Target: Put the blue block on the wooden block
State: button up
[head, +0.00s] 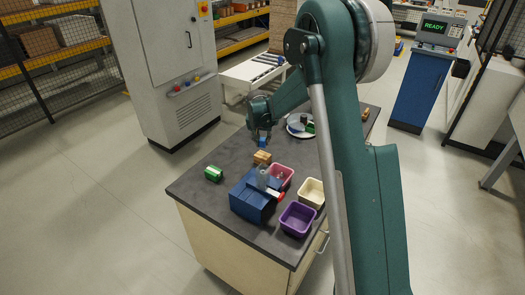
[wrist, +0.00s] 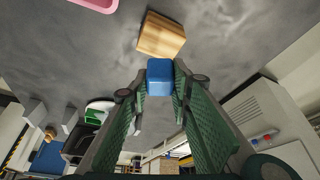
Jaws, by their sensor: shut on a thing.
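The blue block (head: 262,142) is held between the fingertips of my gripper (head: 261,134), which points down over the dark tabletop (head: 230,158). In the wrist view, the blue block (wrist: 160,77) sits between the two green ribbed fingers (wrist: 160,95). The wooden block (head: 262,157) lies on the tabletop, just below the blue block in the head picture. In the wrist view, the wooden block (wrist: 161,36) shows just beyond the blue block, turned at an angle. The blue block appears apart from it; the height between them is hard to judge.
A blue box-shaped object (head: 250,200), a pink bin (head: 281,176), a cream bin (head: 311,192) and a purple bin (head: 297,219) stand in front. A plate (head: 295,128) with several items lies right of my gripper.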

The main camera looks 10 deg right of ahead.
aim_at(262, 147)
jog(key=shift+f, duration=0.9)
jog(key=shift+f, duration=0.1)
jog(key=shift+f, duration=1.75)
jog(key=shift+f+b, duration=0.15)
jog(key=shift+b, duration=0.15)
jog(key=o, duration=0.9)
jog(key=shift+r, duration=0.2)
jog(key=p+v, duration=0.1)
jog(key=v, duration=1.1)
jog(key=shift+s, duration=0.1)
